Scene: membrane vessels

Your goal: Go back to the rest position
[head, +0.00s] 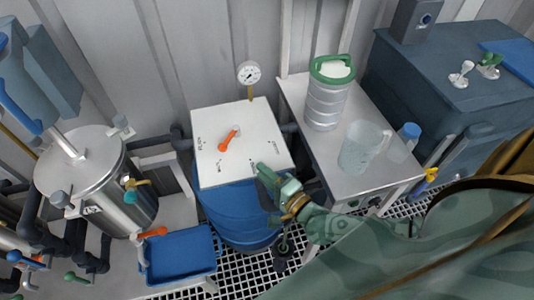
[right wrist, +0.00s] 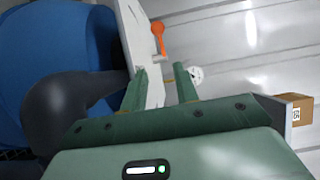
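My right gripper (head: 268,180) is near the front right edge of a white panel (head: 220,165) with an orange-handled valve (head: 229,138). In the right wrist view its two green fingers (right wrist: 160,72) stand apart with nothing held between them. The white panel (right wrist: 150,40) and the orange handle (right wrist: 158,36) show beyond the fingers there. I cannot tell whether a finger touches the panel. My left gripper is not in view.
A blue drum (head: 240,215) stands under the panel, and a pressure gauge (head: 249,73) rises behind it. A bench (head: 345,185) at right holds a green-lidded canister (head: 326,105), a clear jug (head: 361,150) and a blue-capped bottle (head: 405,142). A steel vessel (head: 85,165) and blue tray (head: 180,255) are left.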

